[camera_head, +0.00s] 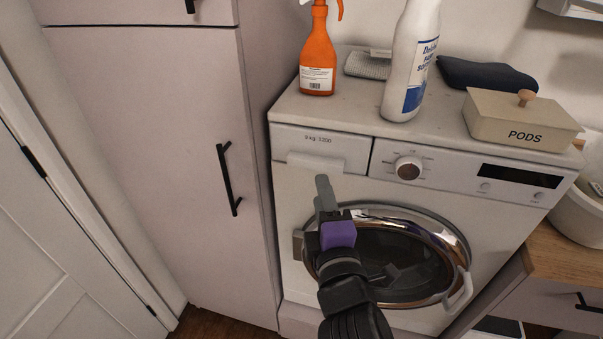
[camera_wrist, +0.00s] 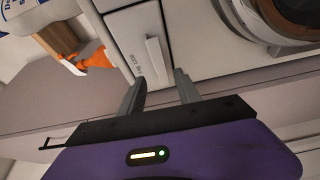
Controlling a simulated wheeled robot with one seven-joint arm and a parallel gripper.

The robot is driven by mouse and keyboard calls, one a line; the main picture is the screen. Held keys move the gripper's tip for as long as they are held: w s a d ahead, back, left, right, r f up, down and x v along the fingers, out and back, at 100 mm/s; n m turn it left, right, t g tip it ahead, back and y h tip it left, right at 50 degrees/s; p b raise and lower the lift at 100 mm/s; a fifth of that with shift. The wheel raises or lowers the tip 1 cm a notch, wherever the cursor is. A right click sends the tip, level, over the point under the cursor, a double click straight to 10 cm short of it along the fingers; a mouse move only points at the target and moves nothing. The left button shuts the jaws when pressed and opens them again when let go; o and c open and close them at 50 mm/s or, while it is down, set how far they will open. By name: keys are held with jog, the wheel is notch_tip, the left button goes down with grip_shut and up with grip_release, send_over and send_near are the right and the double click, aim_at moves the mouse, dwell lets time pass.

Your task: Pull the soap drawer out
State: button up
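The soap drawer (camera_head: 300,140) is the white panel at the upper left of the washing machine (camera_head: 292,192), marked "9 kg 1200", with a pale handle lip (camera_head: 316,161) along its lower edge. It looks shut, flush with the machine's front. In the wrist view the drawer (camera_wrist: 128,30) and its handle (camera_wrist: 157,62) lie ahead of my fingers. My gripper (camera_head: 322,187) is just below and in front of the handle in the head view. In the wrist view my gripper (camera_wrist: 160,76) has its two grey fingers apart, with nothing between them; contact with the handle is not visible.
The round door (camera_head: 405,262) is below the drawer. On the machine top stand an orange spray bottle (camera_head: 317,55), a white bottle (camera_head: 410,65) and a PODS box (camera_head: 520,118). A tall cabinet (camera_head: 165,130) with a black handle stands close on the left.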

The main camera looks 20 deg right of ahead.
aim_at(314, 168)
jog(key=p+x, duration=0.1)
jog(key=x, duration=0.6)
jog(key=shift+w+d, duration=0.1)
jog(key=shift+w, duration=0.3)
jog(key=shift+c, duration=0.2)
jog(key=shift+f, duration=0.1)
grip_shut()
